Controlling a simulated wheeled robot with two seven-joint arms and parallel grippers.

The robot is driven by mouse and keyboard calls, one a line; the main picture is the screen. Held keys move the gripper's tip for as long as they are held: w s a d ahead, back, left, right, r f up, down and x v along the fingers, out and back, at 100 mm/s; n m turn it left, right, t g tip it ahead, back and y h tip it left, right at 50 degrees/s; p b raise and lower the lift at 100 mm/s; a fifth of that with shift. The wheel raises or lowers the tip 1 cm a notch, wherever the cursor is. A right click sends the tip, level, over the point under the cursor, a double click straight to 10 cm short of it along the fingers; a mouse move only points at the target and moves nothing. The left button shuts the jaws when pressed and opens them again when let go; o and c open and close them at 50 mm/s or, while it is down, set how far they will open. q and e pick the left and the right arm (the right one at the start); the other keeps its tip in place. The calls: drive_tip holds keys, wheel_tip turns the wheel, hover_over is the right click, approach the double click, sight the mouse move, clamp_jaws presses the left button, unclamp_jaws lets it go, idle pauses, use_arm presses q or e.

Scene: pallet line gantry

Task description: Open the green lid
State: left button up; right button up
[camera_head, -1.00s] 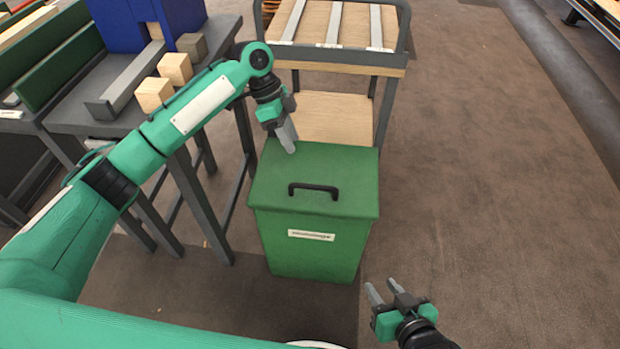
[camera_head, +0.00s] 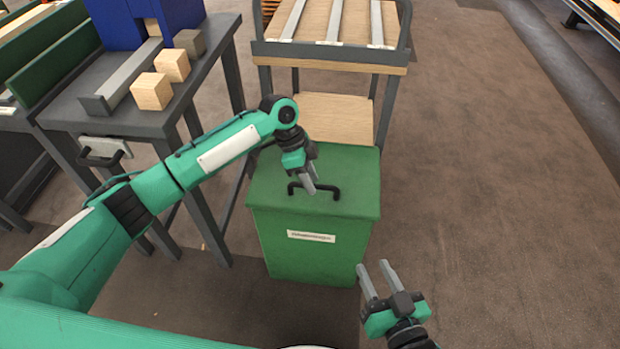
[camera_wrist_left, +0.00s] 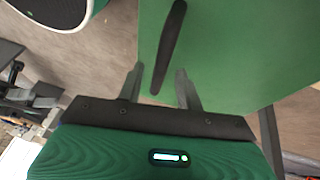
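The green lid (camera_head: 350,170) lies flat and closed on a green bin (camera_head: 310,255) that has a white label on its front. A black bar handle (camera_head: 326,188) stands on the lid. My left gripper (camera_head: 312,187) is over the lid at the handle's left part. In the left wrist view the black handle (camera_wrist_left: 169,50) lies between the two open fingers (camera_wrist_left: 160,88), reaching up from them; contact cannot be told. My right gripper (camera_head: 376,275) is open and empty, to the right of and in front of the bin.
A wooden-topped cart (camera_head: 333,52) stands just behind the bin. A dark workbench (camera_head: 120,118) with wooden blocks (camera_head: 152,91) and a blue container is at the left. The floor (camera_head: 490,190) to the right is clear.

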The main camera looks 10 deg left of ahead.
use_arm(q)
clamp_jaws()
drive_tip(key=shift+r, duration=0.15)
